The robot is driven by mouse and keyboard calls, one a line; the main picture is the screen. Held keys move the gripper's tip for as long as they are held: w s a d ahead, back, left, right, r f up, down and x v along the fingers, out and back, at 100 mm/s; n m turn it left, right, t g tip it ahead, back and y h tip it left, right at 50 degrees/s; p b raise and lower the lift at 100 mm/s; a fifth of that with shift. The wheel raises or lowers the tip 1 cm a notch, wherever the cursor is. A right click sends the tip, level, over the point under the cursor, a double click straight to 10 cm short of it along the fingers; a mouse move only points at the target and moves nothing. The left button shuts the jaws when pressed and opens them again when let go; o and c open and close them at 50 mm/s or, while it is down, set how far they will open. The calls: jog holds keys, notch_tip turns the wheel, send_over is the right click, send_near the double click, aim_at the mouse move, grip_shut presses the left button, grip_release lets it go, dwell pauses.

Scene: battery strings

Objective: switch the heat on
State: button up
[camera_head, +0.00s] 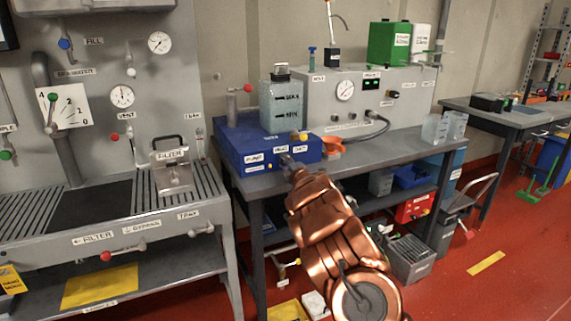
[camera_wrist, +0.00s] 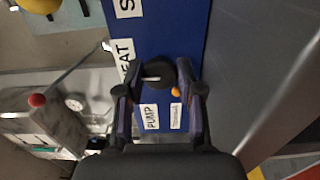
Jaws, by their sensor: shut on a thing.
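The blue unit (camera_head: 235,140) stands on the bench, its front bearing labels and controls. In the wrist view, its blue front (camera_wrist: 180,25) shows a HEAT label (camera_wrist: 124,60), a PUMP label (camera_wrist: 150,117) and a black round knob (camera_wrist: 158,71) with a pale pointer mark. A small orange lamp or button (camera_wrist: 176,92) sits beside the knob. My gripper (camera_wrist: 156,88) is shut on the black knob, one finger on each side of it. In the head view, my gripper (camera_head: 288,163) is at the unit's front, and my wrist hides the knob.
A clear vessel (camera_head: 282,105) stands on the blue unit, with a grey instrument panel (camera_head: 340,95) behind. An orange funnel-like piece (camera_head: 332,145) lies to its right. A sink station (camera_head: 100,215) with filter fittings is at left. A red-balled lever (camera_wrist: 38,100) shows in the wrist view.

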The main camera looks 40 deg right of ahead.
jog(key=m+p, duration=0.1)
jog(key=m, duration=0.2)
jog(key=shift+m, duration=0.4)
jog(key=m+p, duration=0.1)
jog(key=m, duration=0.1)
jog(key=shift+r+m+p, duration=0.1)
jog(key=shift+m+p, duration=0.25)
jog(key=shift+m, duration=0.05)
jog(key=shift+m+p, duration=0.6)
jog(key=shift+m, duration=0.6)
jog(key=shift+m+p, duration=0.65)
jog(key=shift+m, duration=0.65)
jog(key=o, duration=0.9)
jog(key=shift+c, duration=0.2)
jog(key=shift+s, duration=0.1)
